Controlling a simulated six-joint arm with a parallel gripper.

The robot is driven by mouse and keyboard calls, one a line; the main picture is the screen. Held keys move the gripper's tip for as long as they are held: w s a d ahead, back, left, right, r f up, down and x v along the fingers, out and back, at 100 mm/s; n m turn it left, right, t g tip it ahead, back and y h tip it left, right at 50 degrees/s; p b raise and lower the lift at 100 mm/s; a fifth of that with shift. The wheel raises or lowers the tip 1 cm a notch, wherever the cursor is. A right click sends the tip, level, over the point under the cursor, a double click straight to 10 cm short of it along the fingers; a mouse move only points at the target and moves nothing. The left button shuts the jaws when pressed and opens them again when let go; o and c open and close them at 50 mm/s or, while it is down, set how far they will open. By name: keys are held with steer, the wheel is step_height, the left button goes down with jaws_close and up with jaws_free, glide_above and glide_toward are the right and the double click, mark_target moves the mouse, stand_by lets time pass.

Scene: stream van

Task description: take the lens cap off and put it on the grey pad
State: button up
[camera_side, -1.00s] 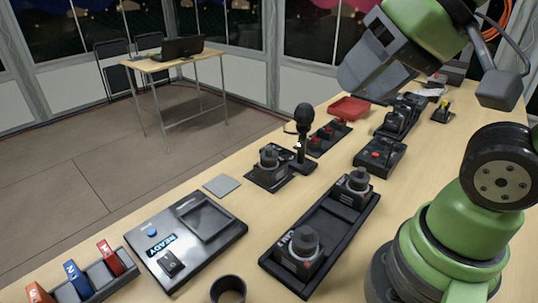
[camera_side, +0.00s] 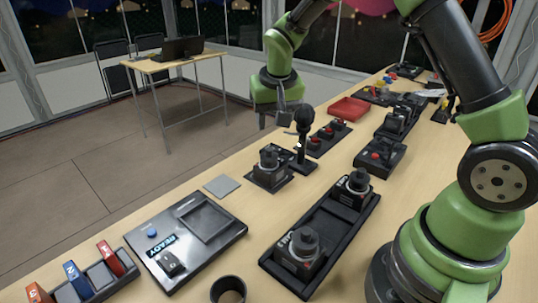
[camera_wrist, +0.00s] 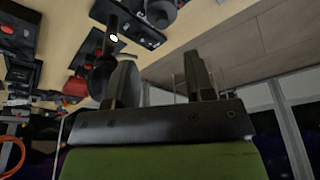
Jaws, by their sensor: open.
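A dark camera (camera_side: 268,172) stands lens-up on a black base near the table's left edge. Its lens top (camera_side: 268,155) is dark; I cannot make out the cap apart from the lens. The grey pad (camera_side: 222,186) lies bare on the table, left of and nearer than this camera. My gripper (camera_side: 273,118) is open and empty, above and beyond the camera, close beside the microphone head. In the wrist view my two fingers (camera_wrist: 160,72) stand apart, and a dark device, probably this camera, shows partly at the top edge (camera_wrist: 160,14).
A microphone (camera_side: 304,118) stands upright right beside the camera. A black tray (camera_side: 325,240) holds two similar cameras. A READY panel (camera_side: 215,245), a dark cup (camera_side: 228,288), a red tray (camera_side: 349,109) and a button box (camera_side: 379,158) also stand on the table.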

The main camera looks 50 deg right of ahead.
mark_target(269, 149)
steer(key=x, duration=0.9)
steer(key=shift+a, duration=0.25)
jaws_close()
